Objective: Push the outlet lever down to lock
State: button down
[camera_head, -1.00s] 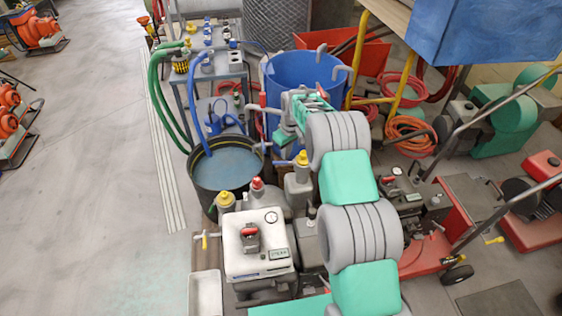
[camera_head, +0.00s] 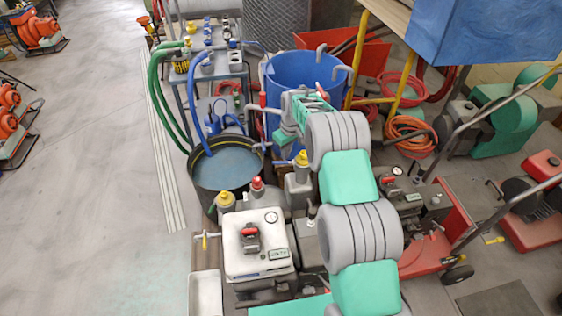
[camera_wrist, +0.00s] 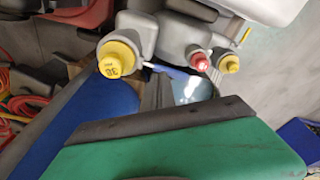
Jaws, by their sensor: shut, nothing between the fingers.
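A blue lever (camera_head: 283,162) sticks out to the left from a grey unit with a yellow cap (camera_head: 301,158), beside the dark round tank. It looks roughly level. In the wrist view the blue lever (camera_wrist: 176,71) runs right from near the large yellow cap (camera_wrist: 118,62). I cannot tell whether this is the outlet lever. My gripper (camera_head: 282,138) is shut and empty, just above the lever in the head view. In the wrist view its grey fingers (camera_wrist: 155,92) reach toward the lever; whether they touch it I cannot tell. The green gripper body hides what lies below.
The dark tank of water (camera_head: 227,163) stands left of the lever. A white unit with gauge and red switch (camera_head: 257,258) is nearer, with a yellow-ended handle (camera_head: 206,238) at its left. A blue barrel (camera_head: 302,75) stands behind.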

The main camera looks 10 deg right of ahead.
aim_at(286, 162)
jog(key=shift+f, duration=0.1)
jog(key=shift+f+b, duration=1.9)
jog(key=shift+f, duration=0.65)
notch_tip(286, 162, up, 11)
jog(key=a+p, duration=0.2)
jog(key=p, duration=0.3)
